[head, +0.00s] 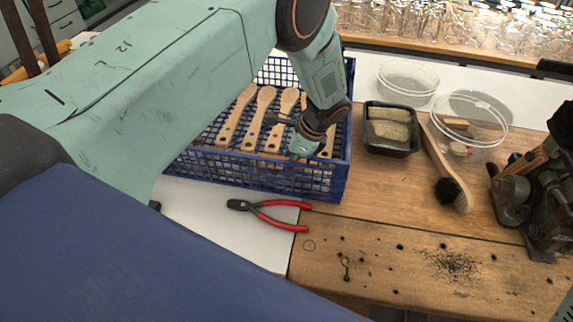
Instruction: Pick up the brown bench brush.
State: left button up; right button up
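The brown bench brush (455,184) lies on the wooden bench at the right, with a long curved wooden body and a dark bristle tuft on its left side near the lower end. Its upper end lies between the black tray and a clear dish. My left arm reaches in from the left, and its gripper (304,143) is over the blue crate, well left of the brush. The gripper's fingers are small and partly hidden by the wrist, so I cannot tell whether they are open. My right gripper is not in view.
The blue crate (335,182) holds several wooden handled pieces. Red-handled pliers (282,204) lie in front. The front bench is mostly clear.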

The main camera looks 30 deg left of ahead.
pick_arm(q)
notch_tip(320, 180, up, 18)
jog(key=p, duration=0.1)
dwell(0.5)
jog(key=shift+f, duration=0.15)
jog(key=o, duration=0.8)
jog(key=shift+c, duration=0.2)
jog(key=c, duration=0.5)
jog(key=shift+o, duration=0.2)
